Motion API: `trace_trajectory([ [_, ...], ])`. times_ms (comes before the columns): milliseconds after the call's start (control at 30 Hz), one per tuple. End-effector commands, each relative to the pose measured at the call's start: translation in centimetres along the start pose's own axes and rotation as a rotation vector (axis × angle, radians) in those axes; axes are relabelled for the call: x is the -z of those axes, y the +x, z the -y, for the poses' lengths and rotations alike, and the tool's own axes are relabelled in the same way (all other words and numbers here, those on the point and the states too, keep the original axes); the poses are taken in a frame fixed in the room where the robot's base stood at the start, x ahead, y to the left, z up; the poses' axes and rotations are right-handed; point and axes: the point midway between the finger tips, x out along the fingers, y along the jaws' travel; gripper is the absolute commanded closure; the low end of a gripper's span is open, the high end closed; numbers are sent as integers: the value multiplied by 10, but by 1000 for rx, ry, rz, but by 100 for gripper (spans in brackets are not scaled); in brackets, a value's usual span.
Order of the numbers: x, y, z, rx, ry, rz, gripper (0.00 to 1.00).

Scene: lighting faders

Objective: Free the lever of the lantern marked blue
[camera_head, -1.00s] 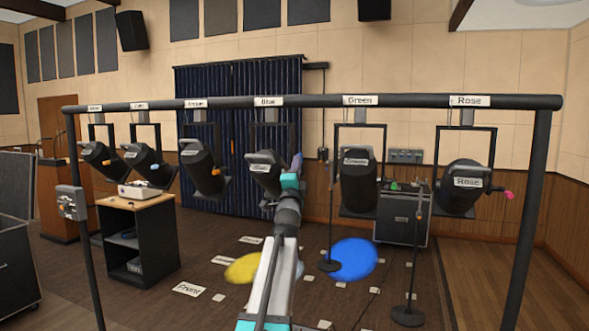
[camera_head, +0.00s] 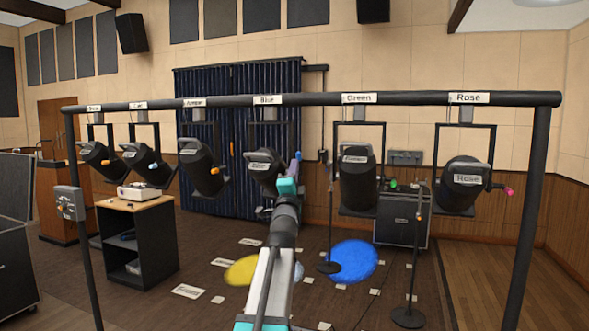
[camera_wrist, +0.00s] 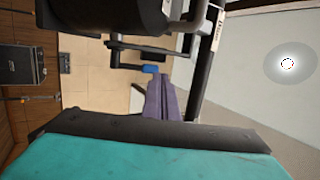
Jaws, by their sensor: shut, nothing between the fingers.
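The lantern under the "Blue" label (camera_head: 266,99) hangs from the bar as a dark can (camera_head: 264,172). In the wrist view its dark body (camera_wrist: 105,15) fills the top. My gripper (camera_head: 297,160) is at the lantern's right side. Its purple fingers (camera_wrist: 162,98) are shut and empty, with their tips just short of the blue lever or touching it; I cannot tell which.
The Amber lantern (camera_head: 203,172) hangs to the left and the Green lantern (camera_head: 358,180) to the right, each with its own lever. The horizontal bar (camera_head: 320,100) runs above. A microphone stand (camera_head: 330,220) stands on the floor behind, right of my arm.

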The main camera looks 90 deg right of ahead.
Motion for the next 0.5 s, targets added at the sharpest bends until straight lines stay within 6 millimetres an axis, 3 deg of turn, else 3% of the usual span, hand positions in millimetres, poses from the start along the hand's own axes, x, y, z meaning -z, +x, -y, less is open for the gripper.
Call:
trace_trajectory([
  [500,-4,-55,11,0,2,5,100],
])
